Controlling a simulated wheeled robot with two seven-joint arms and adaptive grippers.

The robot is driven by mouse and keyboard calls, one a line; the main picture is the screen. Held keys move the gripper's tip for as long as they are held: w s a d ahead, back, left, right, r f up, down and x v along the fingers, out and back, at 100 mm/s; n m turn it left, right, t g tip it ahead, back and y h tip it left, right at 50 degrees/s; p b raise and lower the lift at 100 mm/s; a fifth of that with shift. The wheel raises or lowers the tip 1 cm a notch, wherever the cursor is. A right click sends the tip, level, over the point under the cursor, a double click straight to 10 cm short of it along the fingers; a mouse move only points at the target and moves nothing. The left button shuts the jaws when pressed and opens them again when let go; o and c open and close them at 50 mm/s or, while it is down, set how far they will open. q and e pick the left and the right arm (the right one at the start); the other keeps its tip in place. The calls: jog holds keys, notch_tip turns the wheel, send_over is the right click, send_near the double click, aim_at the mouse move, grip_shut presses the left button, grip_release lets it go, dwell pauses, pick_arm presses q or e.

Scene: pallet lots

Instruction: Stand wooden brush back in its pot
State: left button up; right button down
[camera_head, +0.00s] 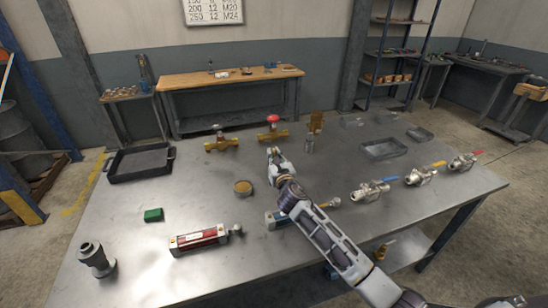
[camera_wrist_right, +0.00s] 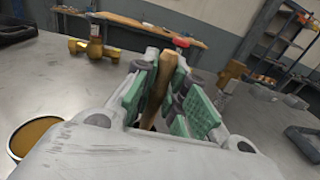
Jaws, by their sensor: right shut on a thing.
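My right gripper (camera_head: 275,155) is above the middle of the metal table. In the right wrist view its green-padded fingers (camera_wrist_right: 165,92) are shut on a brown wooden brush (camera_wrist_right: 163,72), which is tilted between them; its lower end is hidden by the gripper. A small grey metal pot (camera_head: 309,146) stands behind and to the right of the gripper, with a flat brown piece (camera_head: 316,122) upright at it. I cannot tell whether that piece is inside the pot. In the right wrist view the fingers partly hide this area. My left gripper is not in view.
A round tin (camera_head: 243,187) with a brown top sits left of the gripper. Brass valves (camera_head: 271,130) stand behind it, steel valves (camera_head: 370,191) to the right. A black tray (camera_head: 140,163), green block (camera_head: 153,215) and red-and-silver cylinder (camera_head: 199,239) lie left. A grey bin (camera_head: 383,149) lies back right.

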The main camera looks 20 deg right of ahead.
jog(key=c, duration=1.4)
grip_release()
jog(key=shift+o, duration=0.4)
jog(key=o, duration=0.4)
